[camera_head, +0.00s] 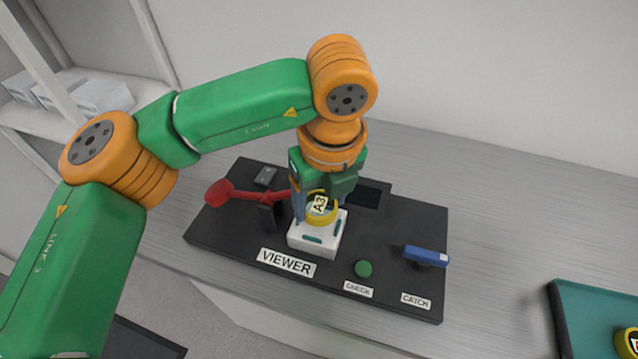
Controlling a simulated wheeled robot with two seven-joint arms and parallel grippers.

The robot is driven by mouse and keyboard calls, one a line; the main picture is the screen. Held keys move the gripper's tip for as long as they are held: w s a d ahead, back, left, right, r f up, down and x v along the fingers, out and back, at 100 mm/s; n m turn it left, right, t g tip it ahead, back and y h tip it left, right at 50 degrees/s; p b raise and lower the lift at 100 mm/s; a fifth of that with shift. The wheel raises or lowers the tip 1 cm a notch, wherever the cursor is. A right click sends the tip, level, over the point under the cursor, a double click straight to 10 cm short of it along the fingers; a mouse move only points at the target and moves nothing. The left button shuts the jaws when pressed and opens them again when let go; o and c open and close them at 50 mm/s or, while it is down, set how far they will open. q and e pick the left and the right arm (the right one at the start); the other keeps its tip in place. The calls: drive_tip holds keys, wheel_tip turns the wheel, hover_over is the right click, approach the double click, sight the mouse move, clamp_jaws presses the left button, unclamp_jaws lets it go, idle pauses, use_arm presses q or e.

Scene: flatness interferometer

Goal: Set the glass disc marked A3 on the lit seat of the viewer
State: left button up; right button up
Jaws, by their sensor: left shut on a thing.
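My left gripper (317,207) points down over the viewer (400,218), a black base with a VIEWER label. It is shut on the glass disc marked A3 (331,215), which shows a yellow rim and a pale A3 label. The disc is at the top of the white seat block (299,238). I cannot tell whether it touches the seat. The gripper and disc hide most of the seat's top, so any light there is not clear. My right gripper is not in view.
A red lever (219,192) lies to the left on the viewer. A green button (363,268) marked CHECK and a blue catch (427,255) are to the right. A teal tray (590,310) with another yellow-rimmed disc (627,342) is at lower right. The grey table between is clear.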

sight(321, 205)
use_arm(q)
wheel_tip(321, 205, down, 3)
drive_tip(key=shift+w, duration=0.15)
drive_tip(key=shift+w+a+f, duration=0.1)
drive_tip(key=shift+f, duration=0.2)
drive_tip(key=shift+f, duration=0.2)
drive_tip(key=o, duration=1.4)
drive_tip(key=shift+r, duration=0.1)
drive_tip(key=r, duration=0.4)
drive_tip(key=s+r, duration=0.1)
drive_tip(key=r, duration=0.3)
drive_tip(key=d+r, duration=0.1)
drive_tip(key=r, duration=0.3)
drive_tip(key=shift+s+r, duration=0.1)
drive_tip(key=shift+s, duration=0.3)
